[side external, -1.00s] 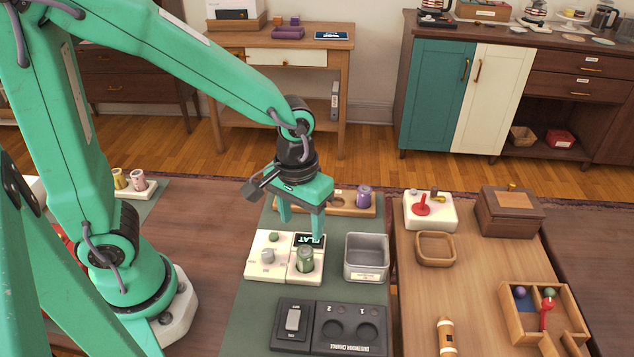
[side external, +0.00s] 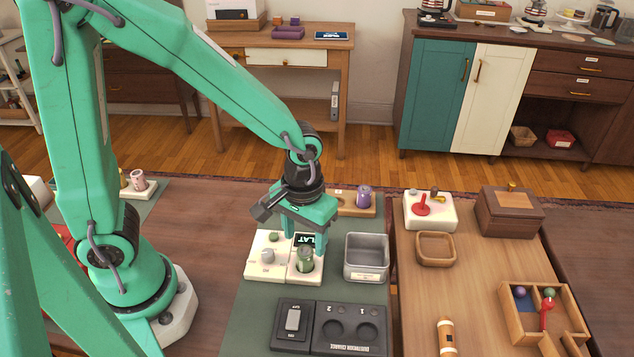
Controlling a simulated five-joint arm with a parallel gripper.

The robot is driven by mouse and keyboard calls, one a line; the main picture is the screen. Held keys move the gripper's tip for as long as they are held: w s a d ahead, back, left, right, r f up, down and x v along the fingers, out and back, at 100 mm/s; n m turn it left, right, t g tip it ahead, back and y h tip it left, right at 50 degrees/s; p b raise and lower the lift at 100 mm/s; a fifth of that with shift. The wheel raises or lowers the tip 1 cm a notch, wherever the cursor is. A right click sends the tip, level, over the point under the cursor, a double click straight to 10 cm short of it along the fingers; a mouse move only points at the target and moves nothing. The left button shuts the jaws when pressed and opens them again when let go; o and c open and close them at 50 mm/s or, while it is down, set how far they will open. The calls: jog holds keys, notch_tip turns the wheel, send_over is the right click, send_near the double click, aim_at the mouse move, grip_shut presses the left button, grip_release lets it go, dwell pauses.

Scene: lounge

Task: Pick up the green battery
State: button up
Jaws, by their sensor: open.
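The green battery (side external: 305,259) is a short upright cylinder. It stands on the right part of a white tester block (side external: 262,274), in front of a small black display reading "LAT" in its visible part. My gripper (side external: 304,245) is right above and around the battery's top, pointing down with its jaws open. One finger is to the left of the battery and one to the right. I cannot tell whether either finger touches it. The display is partly hidden by the gripper.
A grey metal bin (side external: 367,258) stands just right of the tester. A black charger (side external: 350,328) with two round wells lies in front. A small wooden bowl (side external: 435,248) is farther right.

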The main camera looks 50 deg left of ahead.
aim_at(305, 251)
jog(key=shift+s+f, duration=0.1)
jog(key=shift+f, duration=2.5)
grip_shut()
jog(key=shift+r, duration=0.25)
jog(key=shift+r, duration=1.75)
jog(key=s+d+r, duration=0.7)
jog(key=s, duration=0.2)
jog(key=shift+d, duration=0.2)
